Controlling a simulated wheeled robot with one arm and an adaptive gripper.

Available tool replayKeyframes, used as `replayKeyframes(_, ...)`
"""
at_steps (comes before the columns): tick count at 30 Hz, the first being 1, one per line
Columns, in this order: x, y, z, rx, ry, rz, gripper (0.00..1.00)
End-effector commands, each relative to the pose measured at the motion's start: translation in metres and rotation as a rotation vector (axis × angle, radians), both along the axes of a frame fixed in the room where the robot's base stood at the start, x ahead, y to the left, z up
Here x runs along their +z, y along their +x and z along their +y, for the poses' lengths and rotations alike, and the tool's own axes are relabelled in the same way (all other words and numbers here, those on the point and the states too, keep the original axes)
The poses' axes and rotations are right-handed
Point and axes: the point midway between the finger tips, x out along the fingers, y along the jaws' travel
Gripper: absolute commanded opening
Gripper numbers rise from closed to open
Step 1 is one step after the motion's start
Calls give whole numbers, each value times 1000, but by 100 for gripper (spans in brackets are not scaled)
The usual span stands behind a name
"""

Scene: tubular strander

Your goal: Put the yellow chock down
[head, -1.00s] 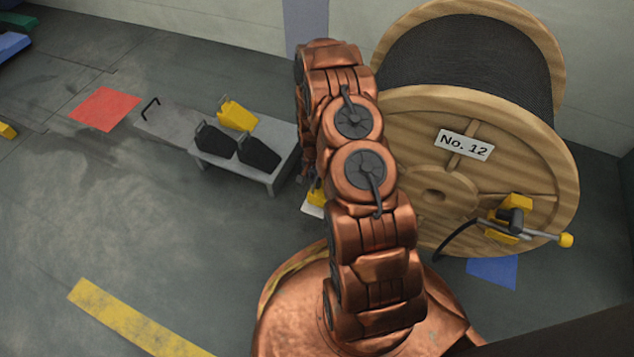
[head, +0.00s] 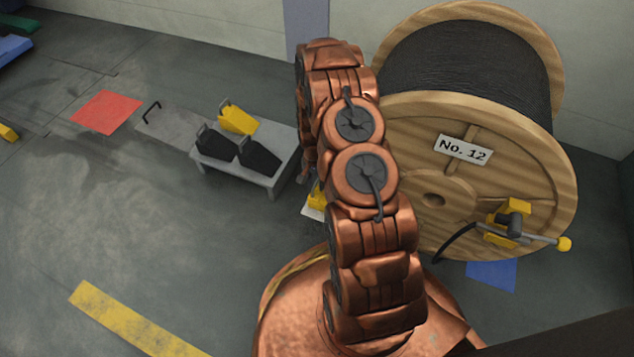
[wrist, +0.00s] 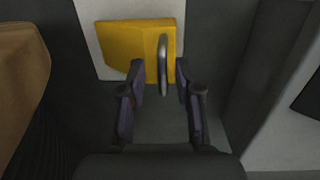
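The yellow chock (wrist: 130,45) is below my gripper in the wrist view, on a white patch (wrist: 88,20). Its grey handle (wrist: 163,65) stands up between the two fingertips of my gripper (wrist: 160,78). The fingers are apart, with a visible gap on each side of the handle. In the head view only a small part of this yellow chock (head: 317,196) shows beside my arm, at the white patch (head: 312,212) on the floor.
A grey bench (head: 272,182) at the left holds another yellow chock (head: 238,119) and two black chocks (head: 258,156). The large wooden cable reel (head: 420,150) marked No. 12 stands at the right. A red square (head: 105,112) and a blue patch (head: 492,273) mark the floor. Open floor lies at the left.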

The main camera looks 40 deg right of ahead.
Motion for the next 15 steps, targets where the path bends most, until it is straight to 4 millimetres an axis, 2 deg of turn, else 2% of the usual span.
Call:
replayKeyframes(1, 11, 1, -1, 0, -1, -2, 33)
replayKeyframes(15, 94, 11, -5, 0, -2, -3, 33)
